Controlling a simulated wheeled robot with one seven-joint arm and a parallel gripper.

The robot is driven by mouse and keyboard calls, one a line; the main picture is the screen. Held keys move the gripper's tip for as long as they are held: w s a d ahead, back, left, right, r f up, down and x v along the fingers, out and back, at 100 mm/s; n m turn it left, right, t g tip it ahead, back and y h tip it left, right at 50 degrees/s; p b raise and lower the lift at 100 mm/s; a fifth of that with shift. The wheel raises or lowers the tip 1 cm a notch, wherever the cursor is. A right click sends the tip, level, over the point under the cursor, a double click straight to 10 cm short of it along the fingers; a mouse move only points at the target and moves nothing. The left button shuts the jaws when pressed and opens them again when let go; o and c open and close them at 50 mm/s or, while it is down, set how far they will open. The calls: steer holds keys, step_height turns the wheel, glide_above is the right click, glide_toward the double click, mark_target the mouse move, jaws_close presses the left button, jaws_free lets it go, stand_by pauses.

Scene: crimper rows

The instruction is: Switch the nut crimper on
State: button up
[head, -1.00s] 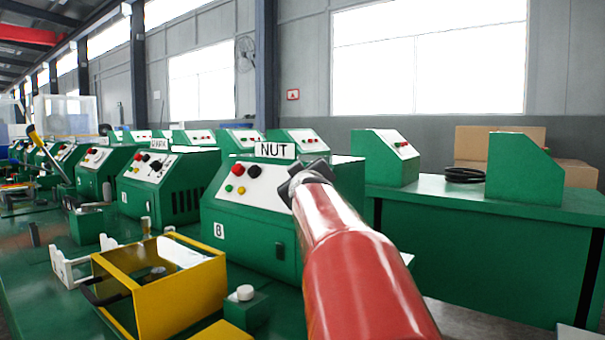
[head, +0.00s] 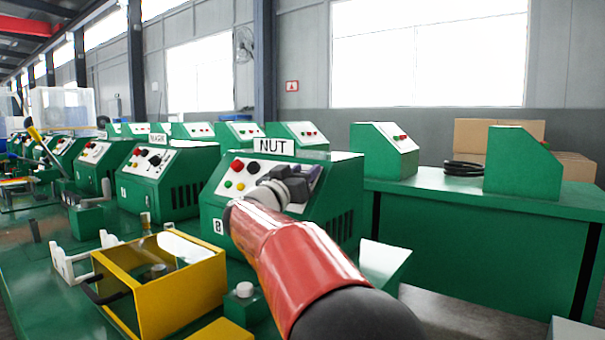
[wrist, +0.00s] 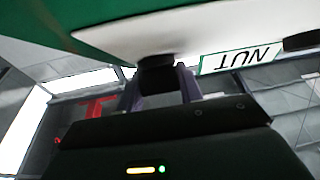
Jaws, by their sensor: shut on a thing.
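The nut crimper (head: 215,205) is a green machine with a sloped white panel, under a sign reading NUT (head: 274,147). Its panel shows red (head: 238,164), black (head: 253,167), green (head: 239,187) and yellow (head: 228,184) buttons on the left. My gripper (head: 300,182) is at the panel's right part and hides what is there. In the wrist view my gripper's fingers (wrist: 160,88) are shut on a dark knob (wrist: 157,72) standing out from the white panel (wrist: 150,30). The NUT sign (wrist: 240,58) shows upside down beside it. The knob's turn cannot be told.
More green machines (head: 168,180) stand to the left and behind. Cardboard boxes (head: 500,131) are at the back right.

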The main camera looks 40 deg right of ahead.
steer(key=shift+r+m+g+h, duration=0.15)
steer(key=shift+m+g+h, duration=0.25)
steer(key=shift+m+g, duration=0.45)
steer(key=shift+m, duration=0.25)
steer(key=o, duration=1)
steer(key=shift+g, duration=0.35)
steer(key=b+v, duration=0.1)
steer(key=v, duration=0.7)
steer(key=shift+d, duration=0.1)
steer(key=shift+s, duration=0.1)
